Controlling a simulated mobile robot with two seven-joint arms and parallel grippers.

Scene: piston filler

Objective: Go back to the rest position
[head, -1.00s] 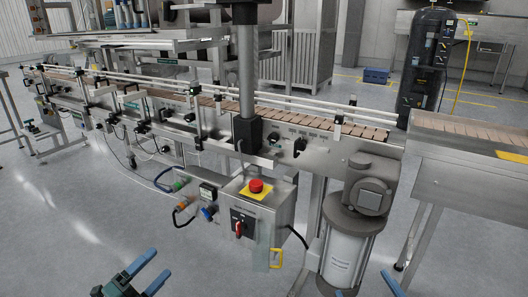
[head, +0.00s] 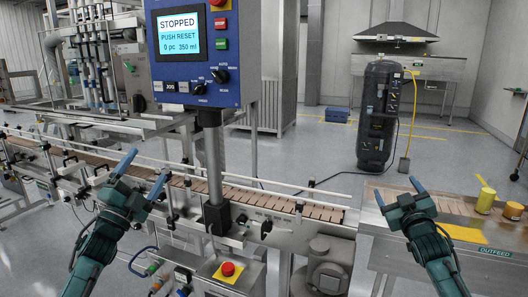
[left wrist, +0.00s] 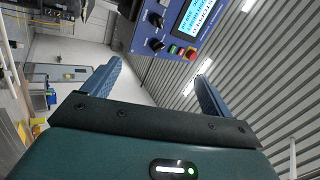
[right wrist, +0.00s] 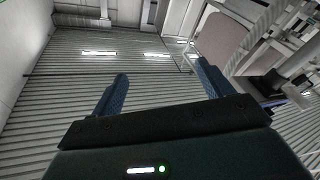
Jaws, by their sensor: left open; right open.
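My left gripper (head: 140,172) is raised at the left of the head view, in front of the conveyor, with its blue fingers apart and nothing between them. The left wrist view shows its two fingers (left wrist: 157,85) spread and empty. My right gripper (head: 398,194) is raised at the right, in front of the outfeed table, also with fingers apart. In the right wrist view its fingers (right wrist: 162,85) are spread with nothing between them.
The control panel (head: 196,95) reads STOPPED and PUSH RESET. The conveyor (head: 260,198) runs across the middle. A red emergency button (head: 227,269) sits below.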

